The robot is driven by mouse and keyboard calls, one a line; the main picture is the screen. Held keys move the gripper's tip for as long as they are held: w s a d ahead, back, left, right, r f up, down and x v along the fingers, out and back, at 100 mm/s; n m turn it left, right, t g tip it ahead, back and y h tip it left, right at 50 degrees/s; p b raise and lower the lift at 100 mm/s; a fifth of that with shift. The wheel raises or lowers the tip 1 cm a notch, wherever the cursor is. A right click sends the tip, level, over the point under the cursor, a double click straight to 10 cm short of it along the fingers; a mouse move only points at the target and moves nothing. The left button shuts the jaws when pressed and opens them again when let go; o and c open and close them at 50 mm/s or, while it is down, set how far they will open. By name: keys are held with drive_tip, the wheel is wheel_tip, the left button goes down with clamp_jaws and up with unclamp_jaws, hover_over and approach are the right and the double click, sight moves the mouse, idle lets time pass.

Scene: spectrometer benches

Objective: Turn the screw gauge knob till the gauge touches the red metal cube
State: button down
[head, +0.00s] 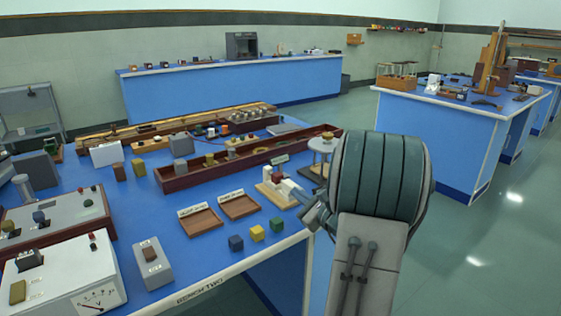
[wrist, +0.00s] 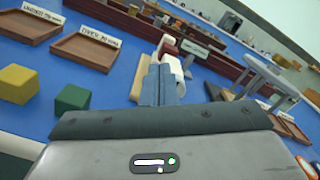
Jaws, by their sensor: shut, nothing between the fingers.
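The screw gauge (head: 287,186) is a small pale device on a beige base (head: 268,195) near the right end of the blue bench. In the wrist view its white part (wrist: 174,68) shows just beyond my fingers. A small dark red block (head: 277,177), seemingly the red metal cube, sits at the gauge; it also shows in the wrist view (wrist: 169,44). My gripper (head: 300,194) is shut and empty, its fingers together (wrist: 160,70) close to the gauge's near end. The fingers hide the knob, so I cannot tell whether they touch it or whether gauge and cube touch.
Blue (head: 236,243), yellow (head: 257,233) and green (head: 276,224) cubes lie near the bench's front edge. Two shallow brown trays (head: 201,229) (head: 252,211) stand left of the gauge. A long brown box (head: 290,150) lies behind. A round-topped stand (head: 322,145) is at the right.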

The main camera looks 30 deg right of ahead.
drive_tip(key=shift+d+r+b, duration=0.2)
drive_tip(key=shift+d+b, duration=0.4)
drive_tip(key=shift+b, duration=0.15)
drive_tip(key=shift+d+r+b, duration=0.2)
drive_tip(key=shift+d+b, duration=0.35)
drive_tip(key=shift+b, duration=0.2)
idle(0.3)
drive_tip(key=shift+r, duration=0.1)
drive_tip(key=shift+r, duration=0.3)
drive_tip(key=shift+s, duration=0.1)
drive_tip(key=s+b, duration=0.1)
drive_tip(key=s, duration=0.4)
drive_tip(key=shift+s+d+r, duration=0.1)
drive_tip(key=shift+s+d, duration=0.05)
drive_tip(key=shift+s, duration=0.2)
